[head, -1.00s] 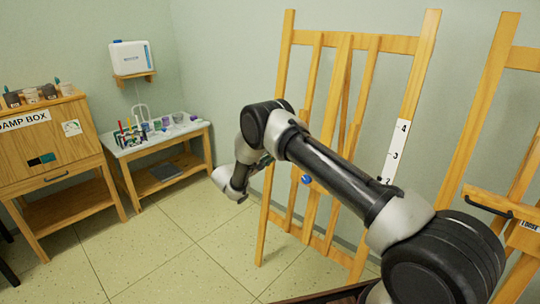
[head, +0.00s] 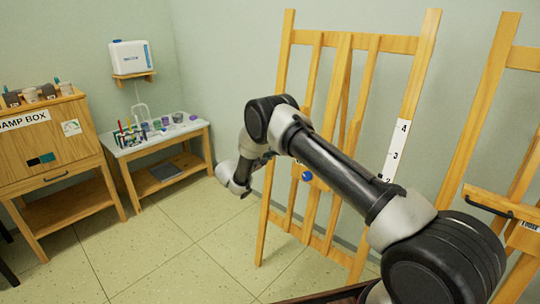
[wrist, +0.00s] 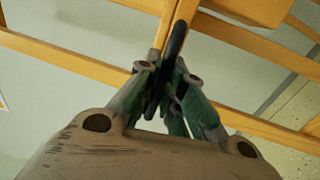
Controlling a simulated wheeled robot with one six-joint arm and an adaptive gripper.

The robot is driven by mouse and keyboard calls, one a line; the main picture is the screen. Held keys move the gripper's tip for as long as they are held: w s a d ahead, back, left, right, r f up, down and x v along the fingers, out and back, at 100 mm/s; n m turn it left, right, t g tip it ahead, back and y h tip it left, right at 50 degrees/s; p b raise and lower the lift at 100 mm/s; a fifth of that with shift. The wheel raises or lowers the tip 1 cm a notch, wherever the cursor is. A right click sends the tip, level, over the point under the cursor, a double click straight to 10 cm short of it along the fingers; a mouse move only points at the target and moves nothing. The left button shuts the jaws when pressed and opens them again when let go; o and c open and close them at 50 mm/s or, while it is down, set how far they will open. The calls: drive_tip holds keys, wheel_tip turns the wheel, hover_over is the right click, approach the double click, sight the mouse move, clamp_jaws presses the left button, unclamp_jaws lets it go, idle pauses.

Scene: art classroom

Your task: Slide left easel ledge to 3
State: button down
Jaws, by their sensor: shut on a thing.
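The left easel (head: 340,95) is a pale wooden frame in the middle of the head view. A white scale strip (head: 398,150) on its right leg shows 4, 3 and 2, with 4 uppermost. My arm hides most of the ledge and the strip's lower end; a small dark part (head: 381,178) shows beside the 2. A blue knob (head: 307,176) shows under my arm. In the wrist view my gripper (wrist: 163,78) is shut on a black bar handle (wrist: 178,40) in front of the wood. In the head view my arm mostly hides the gripper.
A second easel (head: 478,110) with a ledge and black handle (head: 487,207) stands at the right. A low table (head: 160,140) with jars and a wooden damp box (head: 50,150) stand at the left. The tiled floor (head: 190,240) between is clear.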

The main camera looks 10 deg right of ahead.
wheel_tip(320, 180, up, 9)
drive_tip(key=w+d, duration=0.1)
drive_tip(key=shift+d+f, duration=0.1)
drive_tip(key=shift+f, duration=0.05)
drive_tip(key=c, duration=1.5)
unclamp_jaws()
drive_tip(key=shift+s, duration=0.1)
drive_tip(key=v, duration=1.2)
